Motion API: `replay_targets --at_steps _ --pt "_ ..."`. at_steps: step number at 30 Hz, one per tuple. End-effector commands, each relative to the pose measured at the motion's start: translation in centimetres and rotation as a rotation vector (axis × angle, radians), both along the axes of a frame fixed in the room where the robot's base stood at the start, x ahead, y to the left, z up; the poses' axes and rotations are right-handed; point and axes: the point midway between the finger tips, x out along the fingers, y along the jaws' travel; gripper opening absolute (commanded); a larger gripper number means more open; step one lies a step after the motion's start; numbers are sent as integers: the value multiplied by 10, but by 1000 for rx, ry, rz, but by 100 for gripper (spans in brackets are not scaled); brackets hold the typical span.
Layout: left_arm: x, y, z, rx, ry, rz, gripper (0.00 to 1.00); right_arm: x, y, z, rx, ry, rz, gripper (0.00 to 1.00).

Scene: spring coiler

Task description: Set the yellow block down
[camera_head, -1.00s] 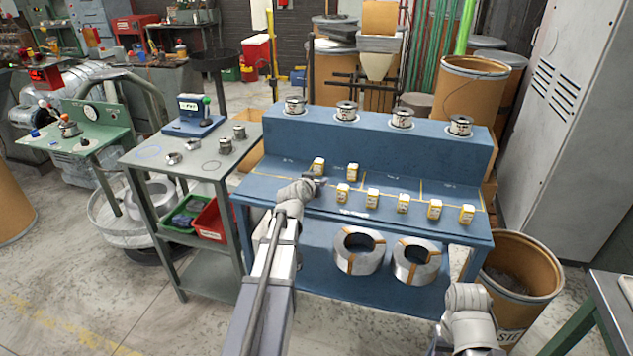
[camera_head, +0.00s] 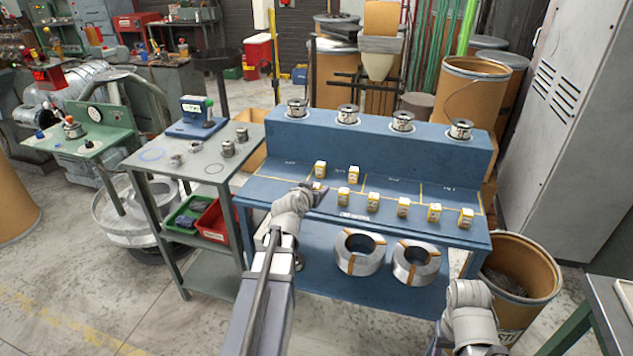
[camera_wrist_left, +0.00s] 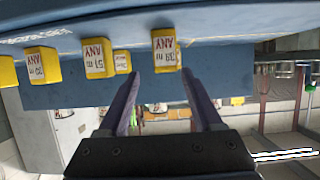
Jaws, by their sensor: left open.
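A yellow block with a white label (camera_head: 318,187) stands on the blue bench (camera_head: 262,190), just beyond my left gripper (camera_head: 321,197), which partly hides it. In the left wrist view, my left gripper (camera_wrist_left: 160,75) is open and empty. A labelled yellow block (camera_wrist_left: 165,48) stands just ahead of its fingertips, between them in the picture and apart from them. That view appears upside down. Of my right arm only the wrist shows, at the lower right of the head view; its gripper is not visible.
Two yellow blocks (camera_head: 320,169) (camera_head: 354,174) stand farther back; several more, such as the nearest one (camera_head: 344,197), form a row to the right. Wire spools (camera_head: 347,114) sit on the raised shelf. A grey table (camera_head: 190,160) stands left. Bare bench remains between the block rows.

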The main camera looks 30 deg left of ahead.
Motion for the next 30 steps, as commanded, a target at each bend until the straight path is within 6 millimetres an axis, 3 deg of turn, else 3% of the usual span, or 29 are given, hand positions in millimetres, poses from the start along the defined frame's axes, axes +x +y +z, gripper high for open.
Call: replay_targets --at_steps 4,7,11,22,30 --pt "-13 -3 6 0 0 1 67 0 0 6 0 0 0 50" --pt "-18 -2 5 -1 0 1 72 0 0 5 0 0 0 50" --pt "-42 1 5 -1 1 4 72 0 0 5 0 0 0 50" --pt "-16 7 -6 0 0 0 72 0 0 -6 0 0 0 50" --pt "-8 8 -9 0 0 0 72 0 0 -9 0 0 0 50"
